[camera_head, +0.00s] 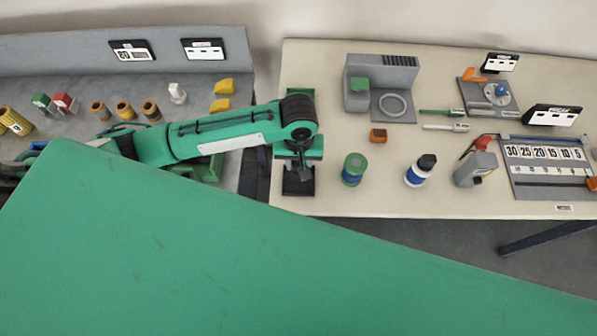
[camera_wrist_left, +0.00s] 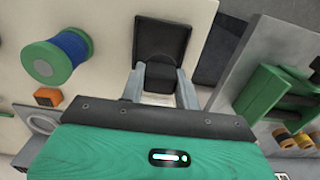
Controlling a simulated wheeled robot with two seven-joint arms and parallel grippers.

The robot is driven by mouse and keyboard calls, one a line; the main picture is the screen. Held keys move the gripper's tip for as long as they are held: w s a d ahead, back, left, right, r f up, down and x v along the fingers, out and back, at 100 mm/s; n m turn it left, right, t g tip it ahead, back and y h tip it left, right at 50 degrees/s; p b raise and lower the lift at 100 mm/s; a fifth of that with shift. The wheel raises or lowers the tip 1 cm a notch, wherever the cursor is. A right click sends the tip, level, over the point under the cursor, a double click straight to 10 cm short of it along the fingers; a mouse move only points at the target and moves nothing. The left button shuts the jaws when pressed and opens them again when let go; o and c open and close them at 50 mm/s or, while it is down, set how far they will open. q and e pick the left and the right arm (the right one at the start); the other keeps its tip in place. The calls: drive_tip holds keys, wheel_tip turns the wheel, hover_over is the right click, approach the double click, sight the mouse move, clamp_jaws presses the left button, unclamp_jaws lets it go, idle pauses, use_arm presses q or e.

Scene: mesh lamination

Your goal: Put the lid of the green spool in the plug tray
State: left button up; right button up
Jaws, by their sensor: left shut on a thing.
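The green spool (camera_head: 354,168) stands upright on the right table, with blue winding and a pale hub on its bare top; it also shows in the left wrist view (camera_wrist_left: 57,56). The dark plug tray (camera_head: 298,187) lies to its left, near the table's front left corner. My left gripper (camera_head: 300,163) is over this tray, shut on the dark lid (camera_wrist_left: 160,78). In the left wrist view the lid sits between the fingertips, in front of the plug tray (camera_wrist_left: 162,38). I cannot tell whether the lid touches the tray. My right gripper is out of view.
A white and blue spool with a black lid (camera_head: 420,170) stands right of the green one. An orange block (camera_head: 378,135) lies behind. A grey fixture (camera_head: 380,85) stands at the back. A gap separates the left bench (camera_head: 200,92) from this table.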

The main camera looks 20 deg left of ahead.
sight(299, 181)
use_arm(q)
wheel_tip(299, 181, down, 3)
drive_tip(key=shift+f+p, duration=0.55)
drive_tip(key=shift+f, duration=1.75)
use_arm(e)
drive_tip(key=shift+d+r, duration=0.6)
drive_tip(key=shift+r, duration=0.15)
use_arm(q)
drive_tip(key=o, duration=1.2)
drive_tip(key=shift+f, duration=0.1)
drive_tip(key=shift+c, duration=0.2)
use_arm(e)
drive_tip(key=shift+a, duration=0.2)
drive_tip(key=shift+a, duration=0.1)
